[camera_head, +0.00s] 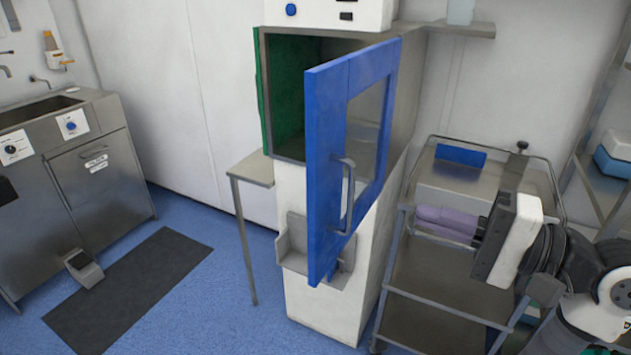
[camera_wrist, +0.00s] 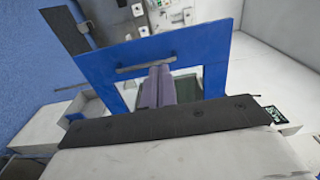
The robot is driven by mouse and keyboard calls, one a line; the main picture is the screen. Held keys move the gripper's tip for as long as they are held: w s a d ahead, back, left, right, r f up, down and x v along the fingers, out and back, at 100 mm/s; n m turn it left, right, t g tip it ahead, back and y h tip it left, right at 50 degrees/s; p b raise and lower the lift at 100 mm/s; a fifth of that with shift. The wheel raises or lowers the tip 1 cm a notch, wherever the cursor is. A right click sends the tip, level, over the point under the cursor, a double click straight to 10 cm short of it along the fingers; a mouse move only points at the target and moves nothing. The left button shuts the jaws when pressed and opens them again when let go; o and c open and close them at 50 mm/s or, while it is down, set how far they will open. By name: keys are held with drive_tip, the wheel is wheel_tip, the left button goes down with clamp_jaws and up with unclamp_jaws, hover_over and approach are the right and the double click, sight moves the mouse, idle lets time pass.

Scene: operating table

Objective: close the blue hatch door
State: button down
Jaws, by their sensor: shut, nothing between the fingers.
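The blue hatch door (camera_head: 326,140) stands open, swung out from the right side of its cabinet opening. It has a glass window and a grey bar handle (camera_head: 348,195). The green-lined opening (camera_head: 287,95) shows to its left. My gripper (camera_head: 425,218) is to the right of the door, its purple fingers pointing left toward it. The fingers are shut and empty. In the wrist view, the blue door frame (camera_wrist: 100,75) and handle (camera_wrist: 147,64) lie ahead of my fingers (camera_wrist: 158,75). A gap shows between the fingers and the door in the head view.
A steel cart (camera_head: 440,280) stands below and behind my gripper. A small side table (camera_head: 252,168) is left of the cabinet. A steel sink unit (camera_head: 100,165) and a dark floor mat (camera_head: 135,285) are at the left. Blue floor is free before the cabinet.

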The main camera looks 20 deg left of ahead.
sight(319, 183)
drive_tip(key=a+p, duration=0.1)
drive_tip(key=a, duration=0.3)
drive_tip(key=a+p, duration=0.1)
drive_tip(key=a, duration=0.4)
drive_tip(key=w+a+p, duration=0.1)
drive_tip(key=a, duration=0.4)
drive_tip(key=shift+a, duration=0.1)
